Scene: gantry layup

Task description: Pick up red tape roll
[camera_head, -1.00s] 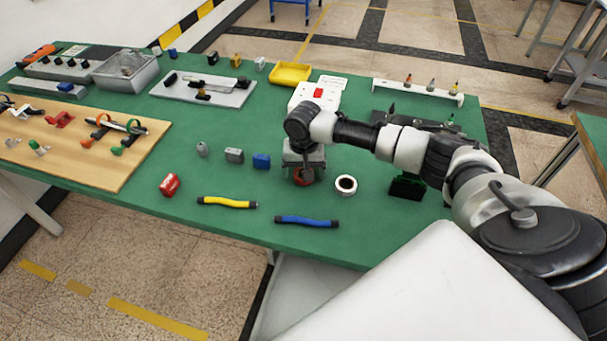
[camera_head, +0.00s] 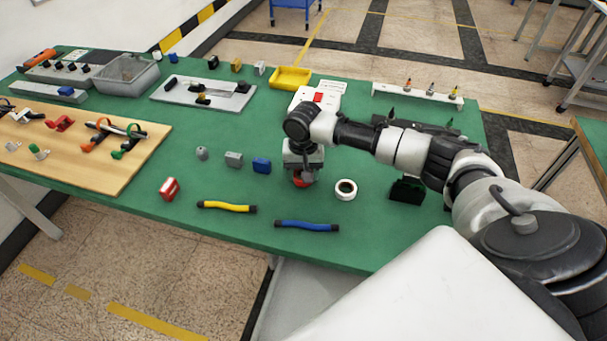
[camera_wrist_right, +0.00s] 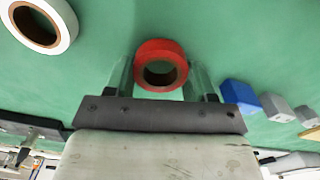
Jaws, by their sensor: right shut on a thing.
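The red tape roll (camera_wrist_right: 160,48) sits between the two fingers of my right gripper (camera_wrist_right: 160,80) in the right wrist view, with its brown core facing the camera. In the head view my right gripper (camera_head: 302,172) points down over the green table, and only a bit of the red tape roll (camera_head: 301,183) shows beneath it. The gripper is shut on the roll. Whether the roll touches the table is hard to tell. My left gripper is not in view.
A white tape roll (camera_head: 346,190) stands just right of the gripper. A blue block (camera_head: 261,165) and a grey block (camera_head: 234,159) lie to its left. A blue-handled tool (camera_head: 306,225) and a yellow-handled one (camera_head: 227,207) lie nearer the front edge.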

